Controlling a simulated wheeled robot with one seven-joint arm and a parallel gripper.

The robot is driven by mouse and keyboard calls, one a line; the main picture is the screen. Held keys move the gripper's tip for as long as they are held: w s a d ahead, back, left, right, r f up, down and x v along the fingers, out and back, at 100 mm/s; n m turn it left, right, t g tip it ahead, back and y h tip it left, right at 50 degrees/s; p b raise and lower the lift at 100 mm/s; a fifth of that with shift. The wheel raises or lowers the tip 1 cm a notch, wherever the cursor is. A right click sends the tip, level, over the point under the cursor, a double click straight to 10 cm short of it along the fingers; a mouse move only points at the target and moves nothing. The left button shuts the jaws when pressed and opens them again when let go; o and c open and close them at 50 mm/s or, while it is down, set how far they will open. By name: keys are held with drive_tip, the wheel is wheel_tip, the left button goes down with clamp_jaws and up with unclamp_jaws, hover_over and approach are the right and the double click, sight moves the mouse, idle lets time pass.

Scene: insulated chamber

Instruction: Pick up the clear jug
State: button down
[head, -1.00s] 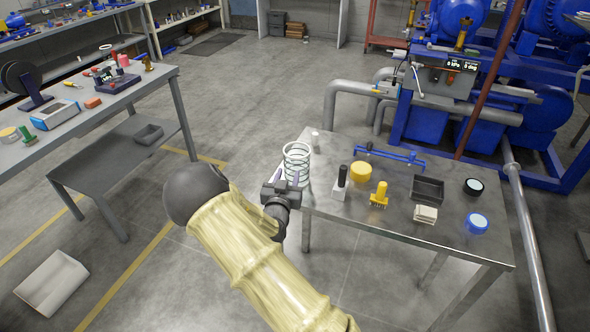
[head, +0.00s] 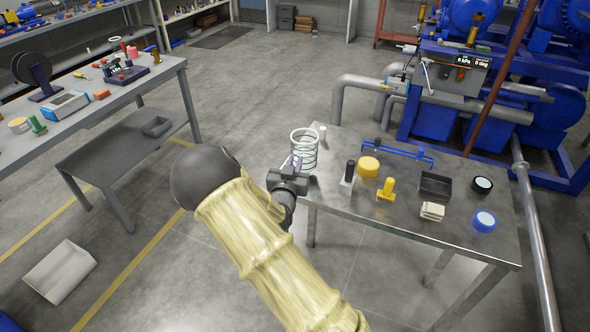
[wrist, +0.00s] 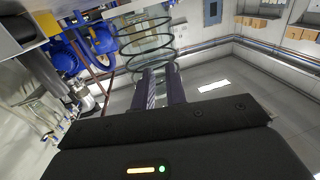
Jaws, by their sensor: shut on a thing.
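The clear jug (head: 304,152) is a transparent cylinder with dark rings around it, at the left edge of the metal table in the head view. My gripper (head: 296,163) is shut on its near side. In the wrist view the fingers (wrist: 160,88) reach onto the wall of the jug (wrist: 146,45), which looks tilted in that view. The jug's base is partly hidden behind my gripper, and I cannot tell how far it is from the tabletop.
Open floor lies left of the table.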

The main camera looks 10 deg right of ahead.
sight(294, 152)
wheel_tip(294, 152, up, 7)
drive_tip(key=shift+r, duration=0.1)
idle(0.7)
